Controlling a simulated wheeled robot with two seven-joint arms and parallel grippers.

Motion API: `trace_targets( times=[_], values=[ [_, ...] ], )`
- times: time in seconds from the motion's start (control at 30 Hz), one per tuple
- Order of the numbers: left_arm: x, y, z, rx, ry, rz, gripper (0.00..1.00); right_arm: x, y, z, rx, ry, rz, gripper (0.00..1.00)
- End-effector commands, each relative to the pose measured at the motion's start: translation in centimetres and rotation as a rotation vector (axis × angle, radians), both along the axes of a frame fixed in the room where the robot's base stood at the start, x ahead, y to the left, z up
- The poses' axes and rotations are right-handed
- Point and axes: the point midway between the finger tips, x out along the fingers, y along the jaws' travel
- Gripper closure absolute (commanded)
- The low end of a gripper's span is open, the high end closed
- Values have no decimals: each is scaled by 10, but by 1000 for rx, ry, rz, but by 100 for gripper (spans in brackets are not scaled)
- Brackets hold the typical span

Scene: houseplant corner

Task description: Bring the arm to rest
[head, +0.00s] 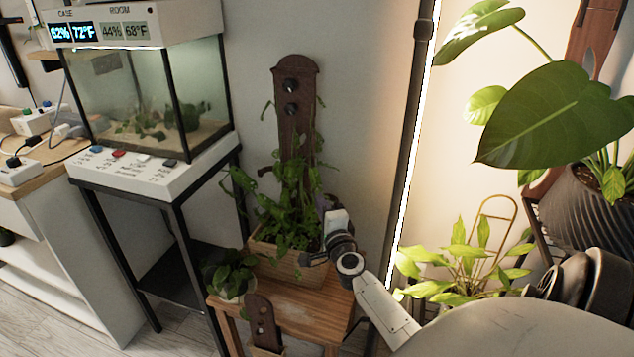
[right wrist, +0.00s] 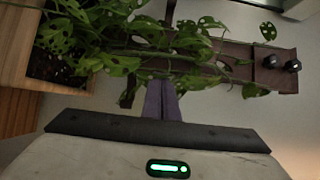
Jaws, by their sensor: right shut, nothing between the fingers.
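My right arm comes in from the lower right in the head view. Its right gripper (head: 327,202) is in front of the right side of a trailing plant (head: 285,205), beside a dark wooden board (head: 297,130) with two black knobs. In the right wrist view the purple fingers of the gripper (right wrist: 162,98) are together with nothing between them. Leaves and stems of the plant (right wrist: 120,40) are just beyond the fingertips; I cannot tell whether they touch. My left gripper is not in view.
The plant's wooden planter (head: 262,258) stands on a wooden stool (head: 285,318), with a small potted plant (head: 230,272) at its left. A glass tank (head: 150,95) on a black stand is at left. A lit pole (head: 407,150) and large-leaved plants are at right.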

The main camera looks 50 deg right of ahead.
Motion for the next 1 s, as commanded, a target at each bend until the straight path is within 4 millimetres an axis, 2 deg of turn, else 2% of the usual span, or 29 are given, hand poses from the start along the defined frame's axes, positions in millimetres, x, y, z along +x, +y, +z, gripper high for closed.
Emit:
trace_targets(
  times=[0.2, 0.43, 0.6, 0.87, 0.97, 1.0],
  values=[
    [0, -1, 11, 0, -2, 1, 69, -42, 29, 0, 3, 3, 7, 100],
    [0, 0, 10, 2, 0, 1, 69, -76, 49, -2, 3, 3, 6, 100],
    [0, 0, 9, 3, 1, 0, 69, -85, 55, -1, 2, 1, 6, 100],
    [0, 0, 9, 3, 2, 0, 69, -85, 57, -1, -4, 5, 11, 100],
    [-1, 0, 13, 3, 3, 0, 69, -83, 76, -1, -59, 49, 66, 100],
    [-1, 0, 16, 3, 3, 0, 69, -81, 91, -2, -106, 84, 113, 100]
  ],
)
